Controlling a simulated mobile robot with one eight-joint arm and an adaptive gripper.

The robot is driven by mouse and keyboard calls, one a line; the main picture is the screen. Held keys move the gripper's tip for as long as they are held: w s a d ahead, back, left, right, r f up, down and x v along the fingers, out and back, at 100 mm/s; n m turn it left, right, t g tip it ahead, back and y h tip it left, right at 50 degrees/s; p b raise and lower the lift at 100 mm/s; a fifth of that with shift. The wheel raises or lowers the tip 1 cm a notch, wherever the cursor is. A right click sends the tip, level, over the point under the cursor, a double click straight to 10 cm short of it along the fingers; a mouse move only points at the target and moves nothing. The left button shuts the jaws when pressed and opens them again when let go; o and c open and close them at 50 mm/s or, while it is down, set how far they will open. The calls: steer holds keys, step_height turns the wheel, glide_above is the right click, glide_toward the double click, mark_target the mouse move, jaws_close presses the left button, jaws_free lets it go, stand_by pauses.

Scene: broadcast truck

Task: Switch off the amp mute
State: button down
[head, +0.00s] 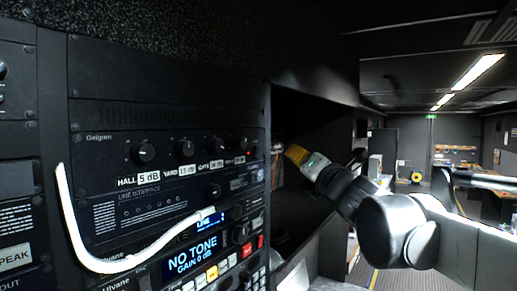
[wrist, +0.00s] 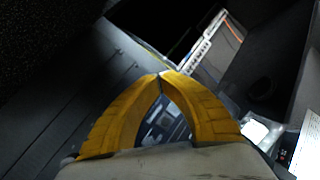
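A black equipment rack (head: 165,90) fills the left of the head view. Its amp-like unit marked Gelgom (head: 105,150) has several knobs labelled HALL, YARD and GATE, with small red marks at its right end. No control readable as an amp mute shows, so I cannot tell which one it is or its state. My gripper (head: 297,154) has yellow fingers and is to the right of the rack face, in front of a dark open bay. In the wrist view the fingertips (wrist: 161,76) meet, with nothing held between them.
A white cable (head: 72,220) loops across the rack's lower front. Below are a lit NO TONE display (head: 192,252) and a row of coloured buttons (head: 212,272). A dark shelf bay (head: 320,125) opens right of the rack. An aisle with desks runs to the back.

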mark_target(262, 145)
steer(key=shift+w+a+r, duration=0.15)
steer(key=shift+w+a, duration=0.5)
steer(key=shift+a, duration=0.3)
steer(key=shift+w+a+r, duration=0.1)
steer(key=shift+w+a, duration=0.5)
steer(key=shift+a, duration=0.35)
steer(key=shift+w+a+r, duration=0.15)
steer(key=shift+w+a, duration=0.5)
steer(key=shift+a, duration=0.3)
steer(key=shift+a, duration=0.1)
steer(key=shift+w+a, duration=0.2)
steer(key=shift+w, duration=0.05)
steer(key=shift+w+a+r, duration=0.1)
steer(key=shift+w+a, duration=0.05)
steer(key=shift+a, duration=0.1)
steer(key=shift+d, duration=0.1)
steer(key=shift+s+d, duration=0.45)
steer(key=shift+d, duration=0.05)
steer(key=s+d, duration=0.2)
steer(key=d, duration=0.2)
steer(key=shift+s+d+f, duration=0.1)
steer(key=shift+s+f, duration=0.3)
